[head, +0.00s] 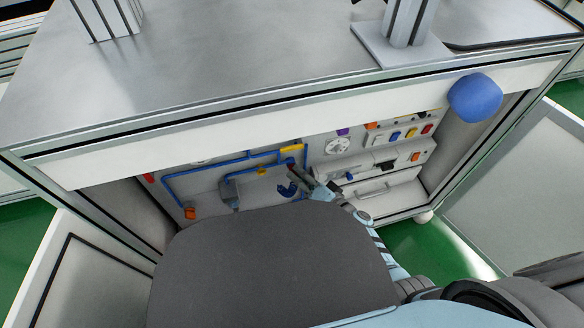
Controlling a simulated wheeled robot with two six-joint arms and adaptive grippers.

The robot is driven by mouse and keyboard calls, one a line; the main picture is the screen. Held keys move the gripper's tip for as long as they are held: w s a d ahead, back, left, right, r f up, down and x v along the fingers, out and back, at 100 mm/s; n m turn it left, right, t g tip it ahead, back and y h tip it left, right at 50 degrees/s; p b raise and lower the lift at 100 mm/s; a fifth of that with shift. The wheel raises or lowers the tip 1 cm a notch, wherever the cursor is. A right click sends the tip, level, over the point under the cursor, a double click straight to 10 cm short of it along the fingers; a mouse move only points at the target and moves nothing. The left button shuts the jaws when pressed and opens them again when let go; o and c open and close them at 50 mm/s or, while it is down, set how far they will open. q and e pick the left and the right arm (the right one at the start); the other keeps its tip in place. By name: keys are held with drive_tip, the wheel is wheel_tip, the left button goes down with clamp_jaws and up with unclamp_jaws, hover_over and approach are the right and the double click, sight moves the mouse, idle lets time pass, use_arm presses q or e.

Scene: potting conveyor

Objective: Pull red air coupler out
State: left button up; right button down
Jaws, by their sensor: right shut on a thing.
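My right gripper (294,172) reaches in from the lower right and is shut on the red air coupler. Its fingers hide part of the coupler, and I cannot tell whether the coupler is still seated. A curved dark blue part (287,189) is just below the fingers. My left gripper is not in view.
A round white dial (338,146) and a row of coloured switches (410,133) are right of my gripper. A orange part (190,213) is low on the left. The metal worktop (220,60) overhangs the panel, with a blue rounded pad (475,97) at its corner. Open doors flank the cabinet.

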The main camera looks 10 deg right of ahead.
drive_tip(key=shift+s, duration=0.1)
drive_tip(key=shift+s+d+p, duration=0.1)
drive_tip(key=shift+s+p, duration=0.8)
drive_tip(key=shift+s, duration=0.6)
drive_tip(key=shift+s, duration=0.1)
drive_tip(key=shift+s+d+p, duration=0.1)
drive_tip(key=shift+s+p, duration=0.65)
drive_tip(key=shift+s, duration=0.65)
